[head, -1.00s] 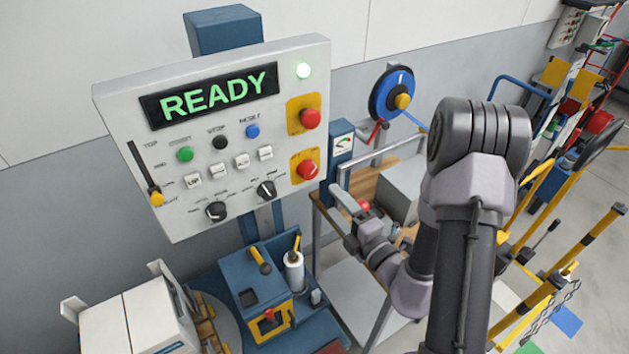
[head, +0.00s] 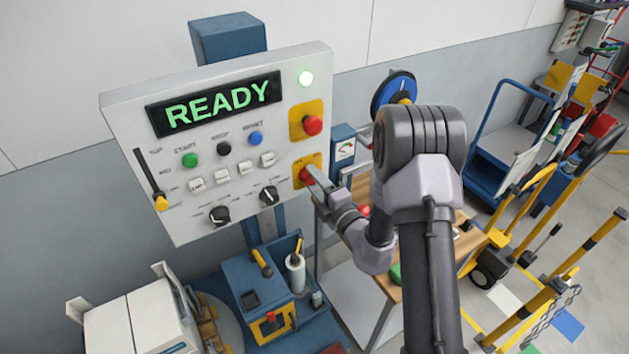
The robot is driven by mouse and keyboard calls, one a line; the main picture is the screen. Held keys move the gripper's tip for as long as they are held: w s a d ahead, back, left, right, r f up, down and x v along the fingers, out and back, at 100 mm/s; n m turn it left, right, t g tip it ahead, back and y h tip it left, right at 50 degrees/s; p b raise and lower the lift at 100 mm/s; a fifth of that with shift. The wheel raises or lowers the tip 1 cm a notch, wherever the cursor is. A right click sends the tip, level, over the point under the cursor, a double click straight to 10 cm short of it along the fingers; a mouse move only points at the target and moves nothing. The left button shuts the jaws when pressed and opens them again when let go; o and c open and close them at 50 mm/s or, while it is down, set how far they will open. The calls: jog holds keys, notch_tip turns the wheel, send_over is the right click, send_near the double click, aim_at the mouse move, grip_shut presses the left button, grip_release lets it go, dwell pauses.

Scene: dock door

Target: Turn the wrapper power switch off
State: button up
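The wrapper's grey control panel (head: 185,215) stands at the left, its display (head: 217,104) reading READY in green and its round lamp (head: 306,78) lit. A red knob on a yellow plate (head: 305,173), low at the panel's right edge, looks like the power switch; its label is too small to read. My gripper (head: 314,177) is at this knob, coming from the lower right, and partly hides it. I cannot tell whether the fingers touch the knob, or are open or shut around it.
A red mushroom button (head: 313,125) on its own yellow plate sits just above. Two black knobs (head: 219,215) (head: 268,195) and several buttons are left of it. A blue machine (head: 255,285) stands below the panel, a wooden-topped table (head: 465,245) behind my arm.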

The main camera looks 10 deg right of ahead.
jog(key=c, duration=0.6)
jog(key=shift+n+b, duration=4.05)
jog(key=shift+n, duration=4.95)
